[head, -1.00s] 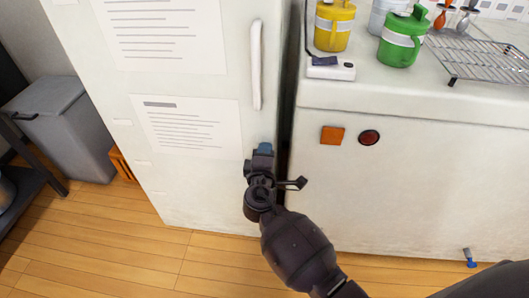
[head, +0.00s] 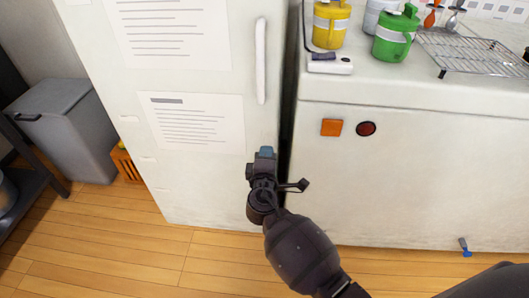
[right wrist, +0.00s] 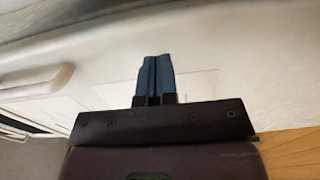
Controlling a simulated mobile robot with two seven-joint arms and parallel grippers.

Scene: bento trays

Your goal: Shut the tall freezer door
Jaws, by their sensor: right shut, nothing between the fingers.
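The tall white freezer door (head: 190,180) fills the left middle of the head view, with papers on it and a white vertical handle (head: 261,60) near its right edge. Its right edge stands beside the white counter unit, with a narrow dark gap between them. My right gripper (head: 265,153) is shut and empty, below the handle at the door's lower right part. In the right wrist view the shut blue fingertips (right wrist: 158,75) point at the white door surface (right wrist: 230,50); whether they touch it I cannot tell. My left gripper is not in view.
A white counter unit (head: 420,180) stands to the right, holding a yellow jug (head: 330,25), a green jug (head: 395,35) and a wire rack (head: 475,52). A grey bin (head: 65,125) and an orange crate (head: 126,165) stand left. Wooden floor (head: 130,255) is clear in front.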

